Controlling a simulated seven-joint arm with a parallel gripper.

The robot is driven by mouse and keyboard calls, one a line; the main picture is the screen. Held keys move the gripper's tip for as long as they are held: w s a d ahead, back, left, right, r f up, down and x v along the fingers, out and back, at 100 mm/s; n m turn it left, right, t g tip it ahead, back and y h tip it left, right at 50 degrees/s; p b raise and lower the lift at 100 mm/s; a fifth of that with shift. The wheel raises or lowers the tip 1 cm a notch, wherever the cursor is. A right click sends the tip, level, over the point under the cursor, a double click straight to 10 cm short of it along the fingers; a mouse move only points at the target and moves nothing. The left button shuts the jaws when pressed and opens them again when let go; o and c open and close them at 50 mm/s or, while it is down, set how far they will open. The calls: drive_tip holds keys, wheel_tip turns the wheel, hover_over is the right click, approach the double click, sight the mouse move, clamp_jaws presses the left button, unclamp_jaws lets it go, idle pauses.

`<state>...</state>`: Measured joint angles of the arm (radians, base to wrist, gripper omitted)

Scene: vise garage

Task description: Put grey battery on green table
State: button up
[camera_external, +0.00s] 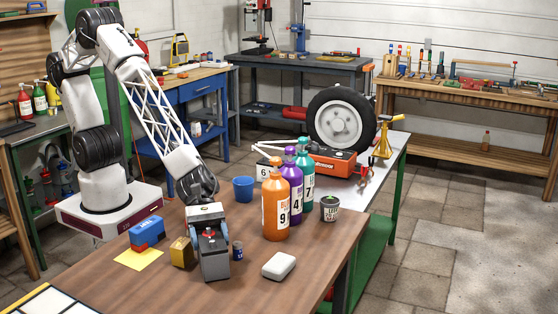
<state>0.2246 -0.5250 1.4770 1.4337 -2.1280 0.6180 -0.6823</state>
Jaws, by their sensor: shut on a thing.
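My gripper (210,233) points down over the front middle of the brown wooden table. It is shut on a grey block that looks like the grey battery (216,268). The battery is upright, directly below the wrist; I cannot tell whether it touches the tabletop. The fingers are small and partly merge with its dark upper part. The green table (377,256) stands behind and to the right, with green legs, a green lower shelf and a light grey top.
A yellow-brown block (182,253), a small blue can (238,251) and a white block (278,266) are close by. A blue cup (243,189), several bottles (276,207) and a dark tub (329,208) stand behind.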

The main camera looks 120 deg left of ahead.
drive_tip(key=o, duration=1.6)
drive_tip(key=shift+f, duration=0.15)
drive_tip(key=shift+r, duration=0.2)
drive_tip(key=v, duration=1.2)
